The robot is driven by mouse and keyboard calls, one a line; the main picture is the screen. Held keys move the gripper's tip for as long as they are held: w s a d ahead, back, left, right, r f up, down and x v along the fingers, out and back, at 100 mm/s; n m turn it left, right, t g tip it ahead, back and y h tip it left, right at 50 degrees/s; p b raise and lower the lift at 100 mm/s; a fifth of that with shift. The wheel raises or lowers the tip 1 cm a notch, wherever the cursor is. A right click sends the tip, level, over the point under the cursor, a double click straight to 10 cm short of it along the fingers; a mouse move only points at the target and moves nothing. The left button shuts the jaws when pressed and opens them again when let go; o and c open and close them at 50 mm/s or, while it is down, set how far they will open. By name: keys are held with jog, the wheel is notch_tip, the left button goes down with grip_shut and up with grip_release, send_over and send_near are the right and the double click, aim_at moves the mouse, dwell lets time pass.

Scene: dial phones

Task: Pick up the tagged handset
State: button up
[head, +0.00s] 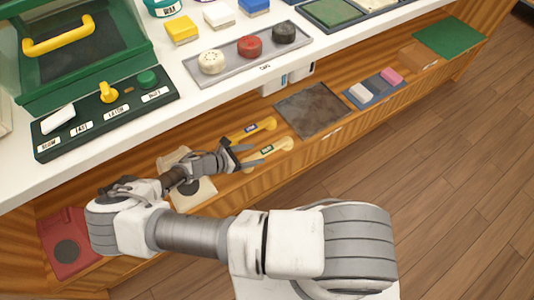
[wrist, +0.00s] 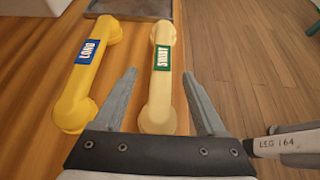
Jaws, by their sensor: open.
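Two handsets lie side by side on the wooden lower shelf. The pale cream-yellow handset (head: 268,152) bears a green label; in the wrist view (wrist: 158,95) it lies between my fingers. The brighter yellow handset (head: 253,130) bears a blue label; in the wrist view (wrist: 87,75) it lies left of my left finger. My gripper (head: 246,156) is open, with one finger on each side of the cream handset in the wrist view (wrist: 161,78). I cannot tell whether the fingers touch it or how high they are above the shelf.
A cream phone base (head: 203,193) is partly hidden by my arm. A red base (head: 67,226) lies at left. A dark tray (head: 312,108) and a blue tray with erasers (head: 374,91) lie farther right. The white counter (head: 225,92) overhangs the shelf.

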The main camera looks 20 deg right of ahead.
aim_at(262, 153)
jog(key=b+x, duration=0.2)
jog(key=x, duration=0.3)
jog(key=shift+s+r, duration=0.1)
jog(key=shift+s, duration=0.05)
grip_shut()
